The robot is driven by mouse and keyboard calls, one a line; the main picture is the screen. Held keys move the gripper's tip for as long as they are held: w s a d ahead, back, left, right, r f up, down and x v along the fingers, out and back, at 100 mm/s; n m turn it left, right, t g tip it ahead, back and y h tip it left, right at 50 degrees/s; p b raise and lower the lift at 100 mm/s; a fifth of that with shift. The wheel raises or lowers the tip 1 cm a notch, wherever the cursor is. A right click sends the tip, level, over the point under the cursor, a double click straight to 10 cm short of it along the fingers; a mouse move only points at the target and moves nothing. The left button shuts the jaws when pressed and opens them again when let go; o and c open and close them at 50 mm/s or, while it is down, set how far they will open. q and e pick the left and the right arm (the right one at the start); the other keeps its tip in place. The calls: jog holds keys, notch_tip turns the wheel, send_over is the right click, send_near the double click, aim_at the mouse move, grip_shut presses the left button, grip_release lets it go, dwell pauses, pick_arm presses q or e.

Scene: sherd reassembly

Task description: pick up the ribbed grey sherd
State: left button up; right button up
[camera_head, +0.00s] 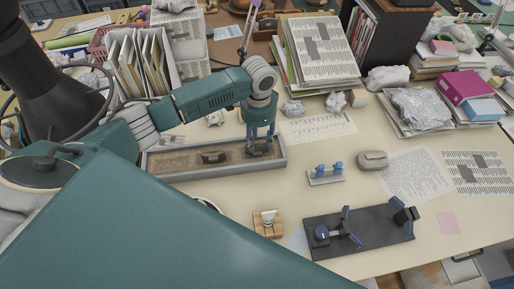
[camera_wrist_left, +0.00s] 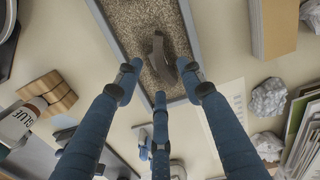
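My left gripper (camera_head: 262,148) points down into the right part of a long grey tray of sand (camera_head: 172,175). In the left wrist view its three blue fingers (camera_wrist_left: 160,88) are spread open, with the tray's sandy bed (camera_wrist_left: 135,25) below. A dark grey-brown sherd (camera_wrist_left: 158,52) stands in the sand just beyond and between the fingertips; no grip on it shows. Its ribs are not clear. In the head view a dark sherd (camera_head: 213,157) sits in the sand left of the fingers. Another dark shape at the fingertips is partly hidden by them. My right gripper is out of view.
In front of the tray stand a wooden block (camera_head: 268,224) and a dark board with blue clamps (camera_head: 375,235). Paper stacks (camera_head: 318,50) rise behind.

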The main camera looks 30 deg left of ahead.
aim_at(257, 150)
pick_arm(q)
jog(key=shift+f, duration=1.4)
grip_shut()
jog(key=shift+r, duration=0.2)
